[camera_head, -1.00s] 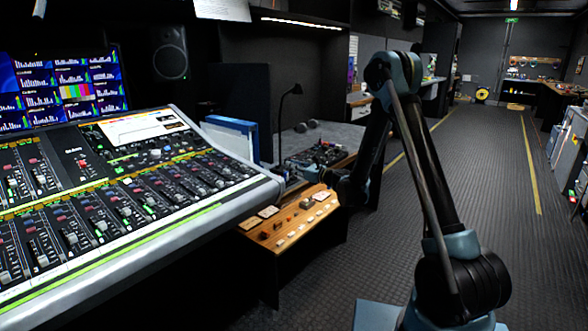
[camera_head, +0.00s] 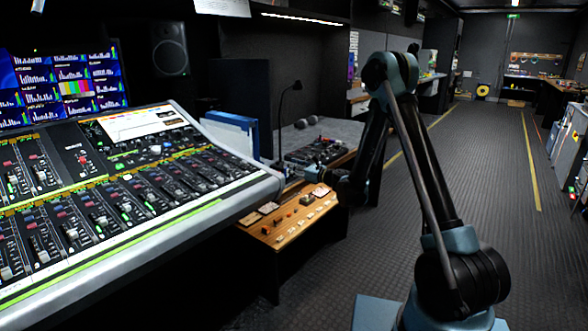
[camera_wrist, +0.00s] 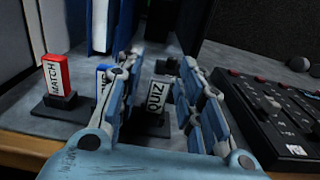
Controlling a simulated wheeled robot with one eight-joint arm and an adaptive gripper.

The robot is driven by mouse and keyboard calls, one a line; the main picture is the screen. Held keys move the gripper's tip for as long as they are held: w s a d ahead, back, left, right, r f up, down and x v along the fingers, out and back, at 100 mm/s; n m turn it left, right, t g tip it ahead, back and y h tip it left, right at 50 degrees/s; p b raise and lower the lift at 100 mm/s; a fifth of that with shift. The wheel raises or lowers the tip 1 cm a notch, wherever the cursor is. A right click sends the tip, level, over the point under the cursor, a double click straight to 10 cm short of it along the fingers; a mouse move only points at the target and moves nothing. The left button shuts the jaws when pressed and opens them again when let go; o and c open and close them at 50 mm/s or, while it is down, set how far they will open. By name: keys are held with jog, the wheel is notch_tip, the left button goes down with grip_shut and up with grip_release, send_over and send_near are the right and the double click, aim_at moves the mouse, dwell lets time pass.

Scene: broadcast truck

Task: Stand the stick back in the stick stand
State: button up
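My gripper (camera_wrist: 163,62) is open in the wrist view, its fingers on either side of a dark upright piece with a white QUIZ label (camera_wrist: 155,96). I cannot tell whether either finger touches it. A red stick labelled MATCH (camera_wrist: 56,76) stands upright in a black base (camera_wrist: 60,105) to the left. A blue piece (camera_wrist: 102,77) with a white label shows beside the left finger, which partly hides it. In the head view my gripper (camera_head: 316,174) is small and dark at the console desk, so its fingers are unclear.
Blue and white binders (camera_wrist: 100,25) stand behind the pieces. A black control panel (camera_wrist: 275,108) with knobs lies to the right. The floor aisle (camera_head: 480,150) is clear.

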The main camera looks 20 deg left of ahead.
dwell(0.3)
jog(key=v, duration=0.7)
jog(key=shift+d, duration=0.25)
jog(key=s+d+r+n+g+h, duration=0.1)
jog(key=s+d+r+n+h, duration=0.1)
jog(key=s+d+r+n, duration=0.3)
jog(key=s+d+r+n+h, duration=0.1)
jog(key=s+d+n+h, duration=0.15)
jog(key=d, duration=0.45)
jog(key=s+d+r+n+g+h, duration=0.1)
jog(key=s+d+r+n+h, duration=0.15)
jog(key=s+d+n, duration=0.2)
jog(key=s+d+f+n+g+h, duration=0.1)
jog(key=s+d+f+n+h, duration=0.1)
jog(key=s+d, duration=0.7)
jog(key=s+d+f+n+g+h, duration=0.1)
jog(key=s+d+f+n+h, duration=0.2)
jog(key=s+d, duration=0.6)
jog(key=s+d+f+n+h, duration=0.2)
jog(key=s+d+n+h, duration=0.2)
jog(key=s+d, duration=0.5)
jog(key=shift+d+f+n+g+h, duration=0.3)
jog(key=shift+d+f+n+g, duration=0.1)
jog(key=shift+d+n, duration=0.6)
jog(key=shift+s, duration=0.1)
